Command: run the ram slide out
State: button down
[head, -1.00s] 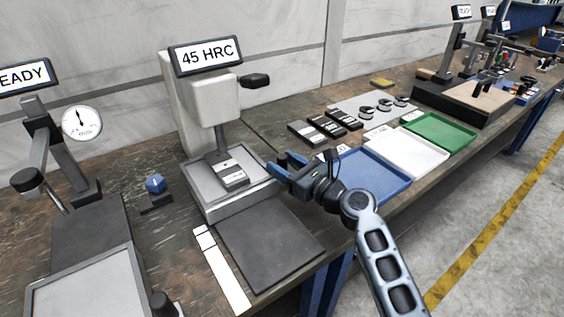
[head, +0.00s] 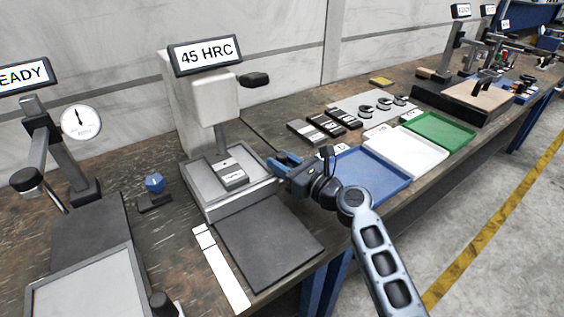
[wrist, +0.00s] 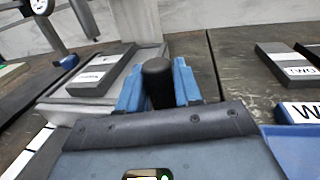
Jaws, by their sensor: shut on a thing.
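The hardness tester (head: 205,95) stands mid-left with a "45 HRC" display. Its vertical ram (head: 221,138) comes down over a light grey slide bed (head: 200,185). A labelled grey block (head: 230,174) lies on the bed and also shows in the wrist view (wrist: 100,72). My gripper (head: 282,162) is at the bed's right side. In the wrist view, its blue fingers (wrist: 158,88) are shut on an upright black knob (wrist: 157,72), one on each side. The knob is hidden in the head view, and its lower part is hidden in both.
A dark mat (head: 265,240) lies in front of the tester. Blue (head: 370,180), white (head: 410,150) and green (head: 440,130) trays stand to the right. A dial-gauge stand (head: 55,150) and a blue knob (head: 154,183) are at the left.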

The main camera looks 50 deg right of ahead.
jog(key=s+a, duration=0.1)
jog(key=s, duration=0.5)
jog(key=s+a, duration=0.2)
jog(key=s, duration=0.3)
jog(key=s+a+p, duration=0.1)
jog(key=s+a, duration=0.1)
jog(key=s, duration=0.4)
jog(key=shift+s, duration=0.3)
jog(key=c, duration=0.9)
grip_release()
jog(key=shift+s, duration=0.1)
jog(key=shift+s, duration=0.1)
jog(key=s, duration=0.2)
jog(key=s+b, duration=0.1)
jog(key=s, duration=0.4)
jog(key=shift+s+a, duration=0.3)
jog(key=shift+a, duration=0.05)
